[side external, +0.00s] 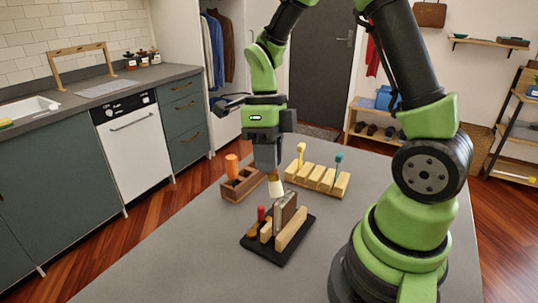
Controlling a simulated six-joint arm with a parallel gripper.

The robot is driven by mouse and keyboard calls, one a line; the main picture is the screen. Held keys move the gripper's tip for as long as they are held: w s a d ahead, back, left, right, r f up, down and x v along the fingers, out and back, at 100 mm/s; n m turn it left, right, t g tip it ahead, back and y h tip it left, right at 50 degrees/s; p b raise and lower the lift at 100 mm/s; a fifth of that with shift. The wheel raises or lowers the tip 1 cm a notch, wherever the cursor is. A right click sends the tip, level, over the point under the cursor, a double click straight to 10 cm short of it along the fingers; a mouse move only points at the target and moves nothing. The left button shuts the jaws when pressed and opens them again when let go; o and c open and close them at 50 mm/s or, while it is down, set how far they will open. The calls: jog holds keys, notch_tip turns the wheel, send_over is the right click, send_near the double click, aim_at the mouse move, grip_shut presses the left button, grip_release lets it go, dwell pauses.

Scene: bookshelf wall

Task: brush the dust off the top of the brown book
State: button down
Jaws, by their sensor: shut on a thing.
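My gripper (270,170) points down over the table and is shut on a brush (275,188), whose pale bristles face downward. Just below the bristles, a brown book (285,208) stands upright among other upright pieces on a black base (262,250). The bristle ends are close to the top of the book's group. I cannot tell whether they touch the brown book. Dust on the book is too small to make out.
On the black base, a pale wooden board (291,230) stands right of the book, and a small red piece (261,213) stands left. Behind are a wooden box (233,193) with an orange cylinder (232,165) and a yellow block rack (318,178). The table's left front is clear.

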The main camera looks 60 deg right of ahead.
jog(key=shift+f, duration=0.8)
jog(key=shift+d, duration=0.1)
